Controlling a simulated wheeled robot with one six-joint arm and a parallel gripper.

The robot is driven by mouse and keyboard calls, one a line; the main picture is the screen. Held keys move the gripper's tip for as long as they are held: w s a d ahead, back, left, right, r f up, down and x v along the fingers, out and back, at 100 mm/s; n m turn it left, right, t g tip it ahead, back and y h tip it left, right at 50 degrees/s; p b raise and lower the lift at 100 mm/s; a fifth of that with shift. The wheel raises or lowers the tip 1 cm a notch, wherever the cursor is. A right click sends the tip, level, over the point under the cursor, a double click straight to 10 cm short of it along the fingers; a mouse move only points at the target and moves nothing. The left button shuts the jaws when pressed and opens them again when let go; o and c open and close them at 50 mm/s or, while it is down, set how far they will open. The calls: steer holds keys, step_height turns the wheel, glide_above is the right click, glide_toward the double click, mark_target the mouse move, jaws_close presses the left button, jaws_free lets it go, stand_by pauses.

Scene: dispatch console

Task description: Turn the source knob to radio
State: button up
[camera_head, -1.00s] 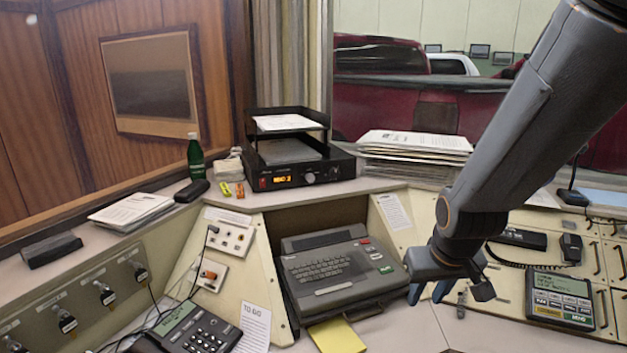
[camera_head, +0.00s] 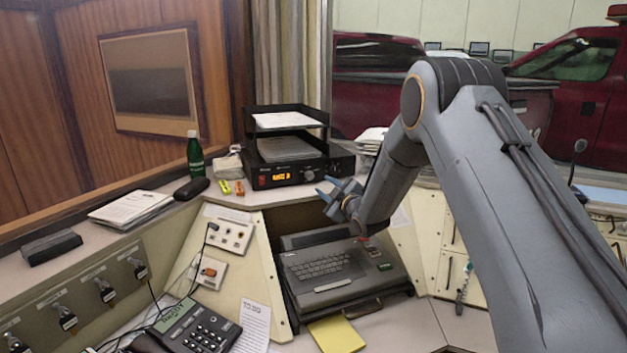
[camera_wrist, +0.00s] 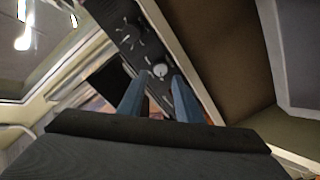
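The black audio unit (camera_head: 290,174) with an orange-lit display stands on the ledge under a paper tray. A silver round knob (camera_head: 309,175) is on its front; I cannot read its labels. In the wrist view the knob (camera_wrist: 160,70) shows just beyond and between my fingertips, on the dark panel (camera_wrist: 135,35). My gripper (camera_head: 326,188) is open and empty, in front of the unit's right part, its two blue fingers (camera_wrist: 158,82) pointing at the panel. The fingers appear apart from the knob.
A grey typewriter-like keyboard machine (camera_head: 335,270) sits below my gripper. A green bottle (camera_head: 195,155) and small yellow and orange items (camera_head: 238,188) are left of the unit. A two-level paper tray (camera_head: 288,122) stands on it. A stack of papers (camera_head: 371,136) is behind my arm.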

mark_target(311, 176)
steer(key=shift+y, duration=0.4)
steer(key=shift+a+p+x, duration=0.25)
steer(key=shift+p+x, duration=0.75)
steer(key=shift+x, duration=3.25)
steer(key=shift+s, duration=0.15)
steer(key=c, duration=0.8)
